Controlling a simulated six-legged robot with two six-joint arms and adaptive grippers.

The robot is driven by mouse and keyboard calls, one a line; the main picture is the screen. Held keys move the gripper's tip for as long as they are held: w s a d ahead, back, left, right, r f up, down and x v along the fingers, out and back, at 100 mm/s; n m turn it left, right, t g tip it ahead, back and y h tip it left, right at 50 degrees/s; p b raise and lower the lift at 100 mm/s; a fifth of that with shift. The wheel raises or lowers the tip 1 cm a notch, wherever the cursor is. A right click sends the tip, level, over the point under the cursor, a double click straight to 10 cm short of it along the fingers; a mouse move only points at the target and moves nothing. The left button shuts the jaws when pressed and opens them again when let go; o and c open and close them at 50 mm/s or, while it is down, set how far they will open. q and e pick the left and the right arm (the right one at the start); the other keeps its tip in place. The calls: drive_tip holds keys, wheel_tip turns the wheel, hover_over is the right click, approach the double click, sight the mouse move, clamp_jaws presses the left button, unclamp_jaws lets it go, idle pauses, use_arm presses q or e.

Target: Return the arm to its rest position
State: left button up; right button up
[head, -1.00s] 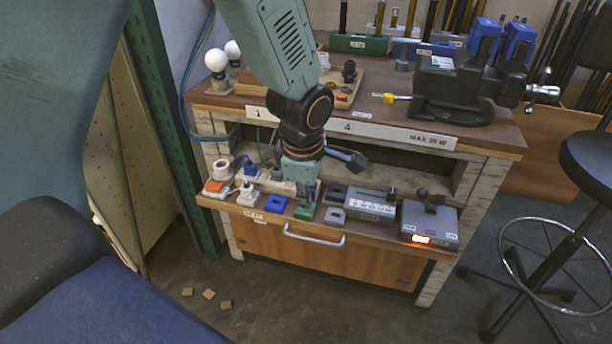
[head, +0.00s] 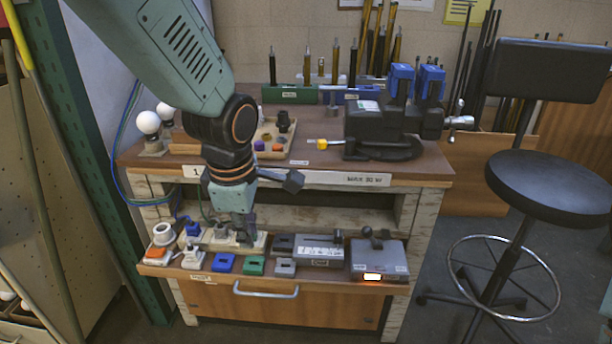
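My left arm comes in from the upper left in the head view. Its gripper (head: 246,238) points down over the back of the lower shelf of the workbench (head: 420,180), in front of a beige block (head: 222,240). The fingers are small and dark here, so I cannot tell whether they are open or shut, and I see no part clearly held. A green block (head: 254,265) sits on the shelf just below the gripper, apart from it. My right gripper is not in view.
The shelf also holds a blue block (head: 225,262), a grey labelled box (head: 319,251) and a switch box with a lit orange lamp (head: 379,262). A black vise (head: 385,125) and white bulbs (head: 148,122) stand on the benchtop. A stool (head: 550,185) stands at right.

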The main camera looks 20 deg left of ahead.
use_arm(q)
drive_tip(key=w+d+m+t, duration=0.1)
drive_tip(key=w+m+t, duration=0.25)
drive_tip(key=m, duration=0.45)
drive_tip(key=s+f+m+h+p, duration=0.1)
drive_tip(key=s+f+m, duration=0.2)
drive_tip(key=f+m, duration=0.3)
drive_tip(key=s+f+m, duration=0.4)
drive_tip(key=f, duration=0.4)
drive_tip(key=s+f+g, duration=0.2)
drive_tip(key=s+f, duration=0.2)
drive_tip(key=s, duration=0.3)
drive_tip(key=s+f+m+g, duration=0.1)
drive_tip(key=s+f, duration=0.3)
drive_tip(key=s, duration=0.4)
drive_tip(key=s+f+m+g+p, duration=0.1)
drive_tip(key=s+f+g, duration=0.1)
drive_tip(key=s+f, duration=0.2)
drive_tip(key=s, duration=0.3)
drive_tip(key=shift+s+d+g, duration=0.25)
drive_tip(key=shift+s+g, duration=0.05)
drive_tip(key=shift+g, duration=0.05)
drive_tip(key=shift+a, duration=0.1)
